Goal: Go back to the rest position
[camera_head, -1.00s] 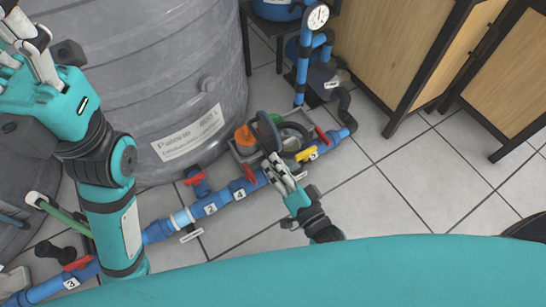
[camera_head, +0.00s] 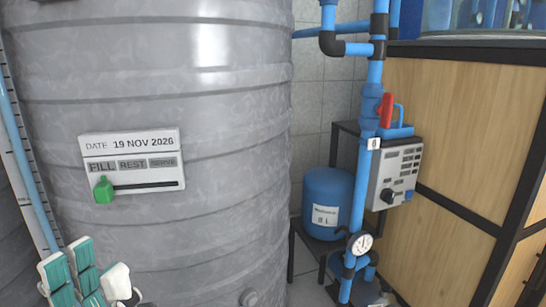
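My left gripper (camera_head: 93,268) shows at the lower left edge, in front of the big grey tank. Two teal and white fingers stand up side by side, with a white thumb part apart from them on the right. It looks open, and no thing shows between the fingers. The rest of the hand and arm is cut off by the frame. My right gripper is out of view.
The grey ribbed tank (camera_head: 215,80) fills the left, with a date panel (camera_head: 160,142) and its green slider (camera_head: 104,190). Blue pipes (camera_head: 357,195), a red-handled valve (camera_head: 387,110), a control box (camera_head: 393,185), a blue vessel (camera_head: 318,190) and wooden cabinets (camera_head: 450,130) stand right.

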